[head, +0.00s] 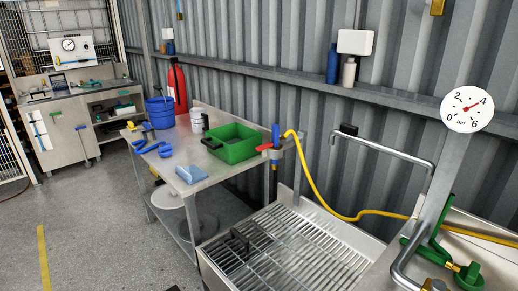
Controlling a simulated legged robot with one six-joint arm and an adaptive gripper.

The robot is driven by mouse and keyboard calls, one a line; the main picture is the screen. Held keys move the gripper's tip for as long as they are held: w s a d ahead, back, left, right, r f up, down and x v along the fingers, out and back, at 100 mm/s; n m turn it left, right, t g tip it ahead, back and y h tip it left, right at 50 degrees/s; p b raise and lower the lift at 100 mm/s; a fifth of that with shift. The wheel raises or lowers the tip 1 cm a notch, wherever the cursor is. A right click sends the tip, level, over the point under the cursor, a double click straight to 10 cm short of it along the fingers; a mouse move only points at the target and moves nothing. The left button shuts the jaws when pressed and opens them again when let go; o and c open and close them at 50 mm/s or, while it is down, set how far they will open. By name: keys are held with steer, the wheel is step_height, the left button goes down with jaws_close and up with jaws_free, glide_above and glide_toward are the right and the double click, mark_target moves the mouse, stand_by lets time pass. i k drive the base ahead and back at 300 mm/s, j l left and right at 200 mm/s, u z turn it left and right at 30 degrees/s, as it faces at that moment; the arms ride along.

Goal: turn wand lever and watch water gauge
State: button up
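The wand (275,136) has a blue upper end and stands upright in a bracket at the wash basin's back left corner. Its red lever (264,147) sticks out to the left, roughly level. A yellow hose (318,193) runs from the wand's top along the basin's back to the right. The round white water gauge (467,109) is at the upper right, marked 0 to 6 bar. Its red needle points up and right, between 4 and 6; the exact reading is too small to tell. My gripper does not show in this view.
The basin (222,273) has a metal grate with a small black object on it. Bent grey tubing (390,143) and green pipework (467,277) stand at the right. A steel table (203,183) at the left holds a green tote and blue bucket. Floor at the left is clear.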

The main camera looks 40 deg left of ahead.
mark_target(268, 145)
steer(key=k+j, duration=0.2)
steer(key=j, duration=0.2)
steer(key=k+j, duration=0.15)
steer(key=j, duration=0.25)
steer(key=k+j, duration=0.2)
steer(key=j, duration=0.9)
steer(key=i+j, duration=0.15)
steer(key=j, duration=1.25)
steer(key=i+j, duration=1)
steer(key=j, duration=0.1)
